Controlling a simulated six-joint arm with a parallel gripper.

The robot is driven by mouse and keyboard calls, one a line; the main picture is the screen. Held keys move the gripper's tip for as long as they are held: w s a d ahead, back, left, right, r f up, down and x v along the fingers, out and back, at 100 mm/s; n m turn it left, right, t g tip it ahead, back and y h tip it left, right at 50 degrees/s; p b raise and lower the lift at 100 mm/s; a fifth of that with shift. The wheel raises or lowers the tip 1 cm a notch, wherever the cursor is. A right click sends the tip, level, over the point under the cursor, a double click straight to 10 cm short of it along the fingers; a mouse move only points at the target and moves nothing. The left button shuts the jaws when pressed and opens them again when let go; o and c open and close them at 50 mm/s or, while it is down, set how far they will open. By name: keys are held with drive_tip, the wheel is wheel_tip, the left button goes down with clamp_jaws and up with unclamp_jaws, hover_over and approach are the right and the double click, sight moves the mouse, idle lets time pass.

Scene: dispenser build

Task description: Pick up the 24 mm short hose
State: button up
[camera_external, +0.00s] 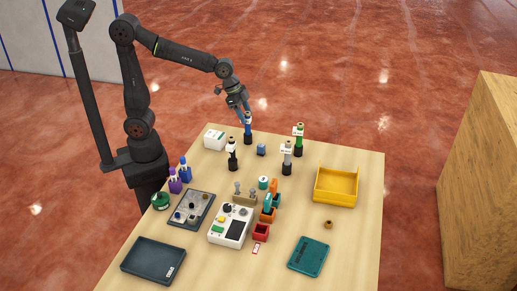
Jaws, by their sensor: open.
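My gripper (242,110) is at the far edge of the table, pointing down at the top of a slim blue-and-white dispenser (248,128) on a black base. The jaws are open, and their tips overlap the dispenser's top in this view. I cannot tell whether they touch it. No piece can be made out for certain as the 24 mm short hose. Small candidates are a short blue cylinder (261,150), a small brown ring (328,224) on the bare table, and small parts in the grey tray (207,201).
More dispensers stand nearby: black-and-white (233,155), grey (287,158) and green (299,140). A white box (214,139), yellow bin (337,187), white device (231,227), orange and red bins (261,233), teal plate (308,256) and dark tray (153,261) surround them.

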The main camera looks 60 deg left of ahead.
sight(247, 128)
drive_tip(key=x, duration=0.4)
drive_tip(key=shift+s, duration=0.2)
clamp_jaws()
